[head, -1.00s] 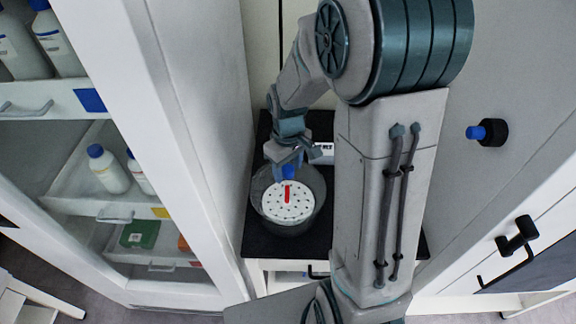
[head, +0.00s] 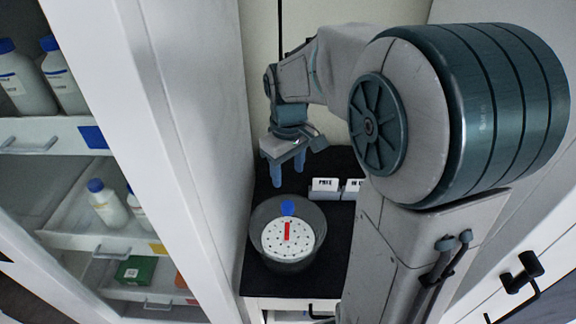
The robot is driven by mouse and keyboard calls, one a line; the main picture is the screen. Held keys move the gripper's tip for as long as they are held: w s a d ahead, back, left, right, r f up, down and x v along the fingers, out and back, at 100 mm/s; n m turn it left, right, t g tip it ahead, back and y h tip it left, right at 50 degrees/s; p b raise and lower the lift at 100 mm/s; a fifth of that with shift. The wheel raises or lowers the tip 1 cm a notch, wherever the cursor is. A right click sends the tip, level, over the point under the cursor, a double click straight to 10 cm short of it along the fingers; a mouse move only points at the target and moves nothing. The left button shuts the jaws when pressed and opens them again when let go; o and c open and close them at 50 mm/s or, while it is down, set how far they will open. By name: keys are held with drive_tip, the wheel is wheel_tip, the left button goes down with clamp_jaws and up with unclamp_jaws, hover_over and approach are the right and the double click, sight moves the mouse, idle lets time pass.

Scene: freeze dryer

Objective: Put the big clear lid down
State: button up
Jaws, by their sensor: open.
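The big clear lid (head: 258,228) is a see-through round cover with a blue knob (head: 287,208) on top. It sits on the black worktop (head: 335,235), around or over a white perforated disc (head: 272,243) with a red mark. My gripper (head: 288,180) is above and behind the knob, apart from it, with its two blue fingers spread and empty. My arm hides the right part of the worktop.
A white cabinet with bottles (head: 105,203) and drawers is close on the left. A black handle (head: 522,272) sticks out at the right.

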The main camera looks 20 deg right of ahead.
drive_tip(key=s+r+m+t, duration=0.2)
drive_tip(key=s+m, duration=0.3)
drive_tip(key=s, duration=0.9)
drive_tip(key=shift+s+r+t, duration=0.15)
drive_tip(key=shift+r+t, duration=0.25)
drive_tip(key=shift+t, duration=0.5)
drive_tip(key=shift+c, duration=0.4)
